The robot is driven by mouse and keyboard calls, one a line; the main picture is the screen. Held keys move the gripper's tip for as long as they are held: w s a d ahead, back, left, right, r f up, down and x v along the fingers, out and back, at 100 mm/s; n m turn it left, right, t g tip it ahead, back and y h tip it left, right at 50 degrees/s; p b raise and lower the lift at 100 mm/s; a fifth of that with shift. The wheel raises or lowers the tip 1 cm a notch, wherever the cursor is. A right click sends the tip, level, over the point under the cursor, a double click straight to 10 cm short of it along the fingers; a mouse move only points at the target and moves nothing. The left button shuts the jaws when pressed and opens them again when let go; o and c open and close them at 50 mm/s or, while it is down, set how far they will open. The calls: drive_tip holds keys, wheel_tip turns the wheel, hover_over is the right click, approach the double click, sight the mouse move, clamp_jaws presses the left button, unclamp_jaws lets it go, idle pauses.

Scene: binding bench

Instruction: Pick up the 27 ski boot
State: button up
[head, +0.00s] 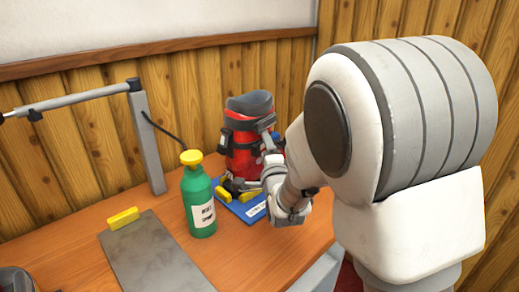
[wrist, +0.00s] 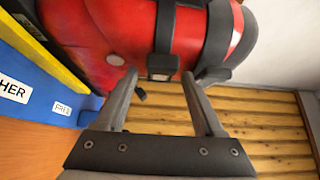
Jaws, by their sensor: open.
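A red ski boot (head: 243,150) with a dark grey cuff and black straps stands upright on a blue board (head: 243,208) at the back of the bench. No size number is readable on it. In the wrist view the red boot shell (wrist: 185,35) with its black straps and buckles fills the top. My gripper (wrist: 160,76) is open, its two fingertips at the near side of the boot, with a strap buckle between them. I cannot tell whether the fingertips touch the shell. In the head view my arm hides part of the boot's right side.
A green bottle (head: 199,200) with a yellow cap stands left of the board. A grey plate (head: 155,260) with a yellow block (head: 123,218) lies at front left. A grey post (head: 147,140) carries a jointed arm. A wooden wall (head: 80,150) is behind.

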clamp_jaws()
idle(0.3)
idle(1.1)
drive_tip(key=shift+w+r, duration=0.1)
drive_tip(key=shift+r, duration=0.2)
